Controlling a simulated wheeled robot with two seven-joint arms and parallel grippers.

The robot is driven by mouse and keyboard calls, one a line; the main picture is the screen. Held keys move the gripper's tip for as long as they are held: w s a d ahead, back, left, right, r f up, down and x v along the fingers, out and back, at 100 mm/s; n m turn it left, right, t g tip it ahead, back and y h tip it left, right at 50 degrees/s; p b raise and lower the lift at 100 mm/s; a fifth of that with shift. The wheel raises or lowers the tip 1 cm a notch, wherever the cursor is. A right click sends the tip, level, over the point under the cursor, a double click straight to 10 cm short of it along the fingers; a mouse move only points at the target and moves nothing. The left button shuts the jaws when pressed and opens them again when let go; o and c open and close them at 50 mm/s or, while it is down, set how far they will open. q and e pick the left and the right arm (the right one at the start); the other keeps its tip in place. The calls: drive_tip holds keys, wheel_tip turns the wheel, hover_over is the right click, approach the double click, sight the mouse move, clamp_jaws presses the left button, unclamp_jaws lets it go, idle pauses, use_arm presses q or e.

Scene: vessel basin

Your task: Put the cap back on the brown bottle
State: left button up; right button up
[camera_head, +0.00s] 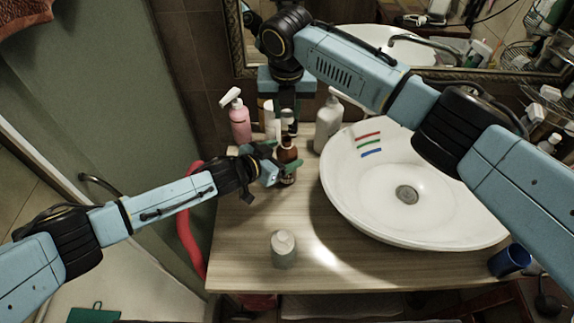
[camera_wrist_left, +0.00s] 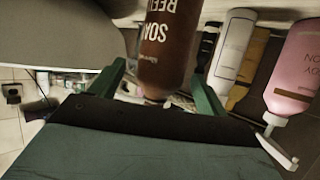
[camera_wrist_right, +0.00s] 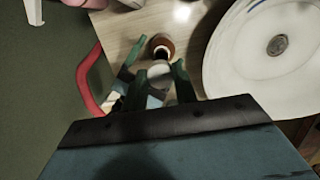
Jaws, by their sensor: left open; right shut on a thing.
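The brown bottle (camera_head: 288,155) stands upright on the wooden counter, left of the basin. My left gripper (camera_head: 281,165) is open with its fingers on either side of the bottle. In the left wrist view the brown bottle (camera_wrist_left: 168,45), with white lettering, appears upside down between the green fingers. My right gripper (camera_head: 288,112) comes down from above, shut on the white cap (camera_wrist_right: 160,73). In the right wrist view the brown bottle (camera_wrist_right: 163,45) shows just beyond the cap. The cap looks apart from the bottle; its exact height above the neck is hard to tell.
A pink pump bottle (camera_head: 240,124) and a pale pump bottle (camera_head: 327,125) stand close to the brown bottle, with a white bottle (camera_wrist_left: 233,45) nearby. The white basin (camera_head: 450,218) fills the right.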

use_arm(q)
drive_tip(key=shift+w+d+f, duration=0.2)
drive_tip(key=shift+w+d, duration=0.1)
drive_tip(key=shift+c, duration=0.2)
drive_tip(key=c, duration=1.4)
use_arm(e)
drive_tip(key=shift+f, duration=2.5)
